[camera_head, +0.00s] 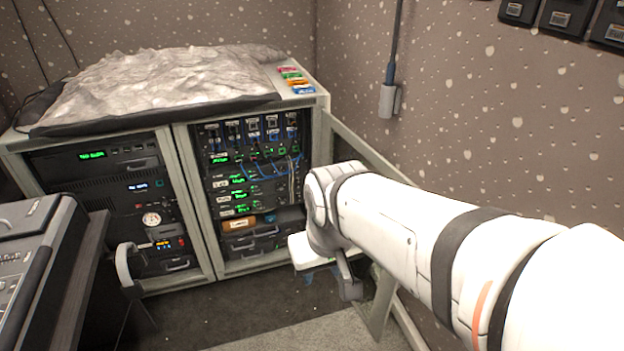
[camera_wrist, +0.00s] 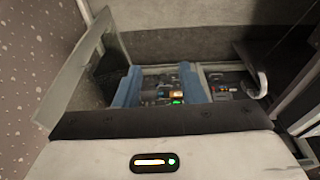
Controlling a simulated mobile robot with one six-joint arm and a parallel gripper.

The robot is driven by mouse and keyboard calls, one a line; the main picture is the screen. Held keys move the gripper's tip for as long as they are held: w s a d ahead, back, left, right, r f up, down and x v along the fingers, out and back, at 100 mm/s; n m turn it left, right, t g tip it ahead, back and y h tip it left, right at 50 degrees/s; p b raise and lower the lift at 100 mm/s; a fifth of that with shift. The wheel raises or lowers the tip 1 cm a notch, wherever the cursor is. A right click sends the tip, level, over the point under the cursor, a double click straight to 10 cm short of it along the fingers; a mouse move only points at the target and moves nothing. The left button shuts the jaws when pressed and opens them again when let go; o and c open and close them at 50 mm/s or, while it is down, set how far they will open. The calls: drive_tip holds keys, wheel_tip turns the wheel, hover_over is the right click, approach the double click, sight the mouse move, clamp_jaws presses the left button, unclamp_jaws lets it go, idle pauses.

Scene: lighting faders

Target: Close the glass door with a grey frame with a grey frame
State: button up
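The glass door with a grey frame (camera_head: 383,303) stands swung open from the right bay of the rack cabinet, on its right side. My arm hides much of it in the head view. In the wrist view the door's grey frame and dark glass (camera_wrist: 73,74) are at the left, beside my gripper. My gripper (camera_wrist: 160,72) has its two blue fingers apart with nothing between them. The rack equipment shows beyond them. In the head view the fingers are not clearly visible. I cannot tell whether my gripper touches the door.
The cabinet (camera_head: 196,205) has equipment with lit displays in both bays. A grey rumpled cover (camera_head: 160,85) and small coloured items (camera_head: 292,80) lie on top. A dark console (camera_head: 30,250) is at the left. The floor (camera_head: 230,310) before the cabinet is mostly clear. A patterned wall stands at the right.

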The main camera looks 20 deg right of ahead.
drive_tip(key=shift+w+d, duration=0.15)
drive_tip(key=shift+w, duration=0.1)
drive_tip(key=shift+o, duration=0.8)
drive_tip(key=shift+f, duration=0.1)
drive_tip(key=shift+c, duration=0.4)
drive_tip(key=w+f+m+y+b, duration=0.3)
drive_tip(key=f+m+y+b, duration=0.3)
drive_tip(key=f+m+b, duration=0.6)
drive_tip(key=w+d+f+m+t+y+b, duration=0.3)
drive_tip(key=w+d+f+m+t+b, duration=0.25)
drive_tip(key=w+f+m+b, duration=0.2)
drive_tip(key=d+f+m+t+h+b, duration=0.35)
drive_tip(key=d+m, duration=0.25)
drive_tip(key=d, duration=0.4)
drive_tip(key=s+d+f+m+t+h+b, duration=0.1)
drive_tip(key=d+f+m+t+h+b, duration=0.2)
drive_tip(key=d+m, duration=0.45)
drive_tip(key=d+f+m+t+h+b, duration=0.2)
drive_tip(key=d+f+m+t+h, duration=0.15)
drive_tip(key=d, duration=0.85)
drive_tip(key=w, duration=0.9)
drive_tip(key=shift+w+d+r+m+h+b, duration=0.25)
drive_tip(key=shift+r+m+h+b, duration=0.1)
drive_tip(key=shift+r+h, duration=0.05)
